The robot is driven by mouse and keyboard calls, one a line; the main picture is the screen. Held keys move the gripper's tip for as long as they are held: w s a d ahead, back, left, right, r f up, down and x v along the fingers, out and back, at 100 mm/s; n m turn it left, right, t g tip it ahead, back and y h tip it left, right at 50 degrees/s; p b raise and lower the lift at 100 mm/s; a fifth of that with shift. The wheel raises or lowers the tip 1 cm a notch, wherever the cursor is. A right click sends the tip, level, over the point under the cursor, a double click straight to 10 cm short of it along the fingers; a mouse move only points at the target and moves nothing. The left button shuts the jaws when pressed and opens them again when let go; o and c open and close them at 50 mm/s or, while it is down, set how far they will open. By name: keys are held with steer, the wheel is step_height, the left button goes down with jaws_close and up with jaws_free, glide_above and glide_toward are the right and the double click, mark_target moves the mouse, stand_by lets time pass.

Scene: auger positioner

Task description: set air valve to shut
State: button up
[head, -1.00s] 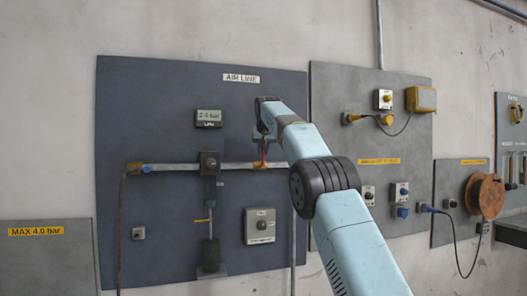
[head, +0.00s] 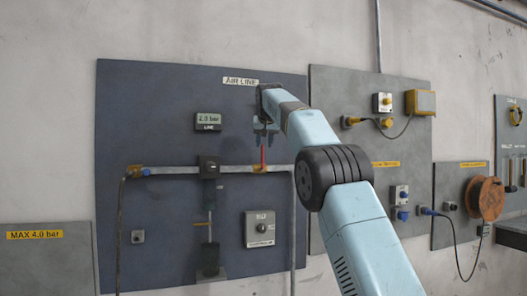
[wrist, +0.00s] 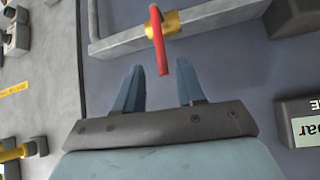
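The air valve has a brass body (head: 260,168) on the horizontal pipe under the AIR LINE label, with a red lever (head: 263,154). The lever points up, across the pipe. In the wrist view the red lever (wrist: 160,40) reaches from the brass body (wrist: 166,25) toward my fingers. My gripper (head: 264,133) is just above the lever's free end in the head view. In the wrist view my gripper (wrist: 159,67) is open, with the lever's end between the two fingertips and a gap on both sides. No contact shows.
A pressure display (head: 208,121) reads about 2.0 bar. A controller box (head: 260,229) sits below the pipe. A dark block (head: 209,167) is on the pipe to the left. A vertical pipe (head: 293,225) drops at right. A MAX 4.0 bar label (head: 34,235) is at lower left.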

steer(key=v, duration=0.7)
steer(key=shift+r, duration=0.2)
steer(key=shift+s, duration=0.15)
steer(key=shift+d, duration=0.1)
steer(key=s+d+f+g, duration=0.1)
steer(key=s+d+f, duration=0.25)
steer(key=s, duration=0.45)
steer(key=s+d+f, duration=0.2)
steer(key=s+d, duration=0.3)
steer(key=s, duration=0.3)
steer(key=s+d+f+g, duration=0.1)
steer(key=s+d+f, duration=0.2)
steer(key=s+d, duration=0.35)
steer(key=s+d+f+g, duration=0.1)
steer(key=s+d+f, duration=0.1)
steer(key=s+f, duration=2.5)
steer(key=s, duration=0.3)
steer(key=shift+s+h, duration=0.2)
steer(key=shift+h, duration=0.1)
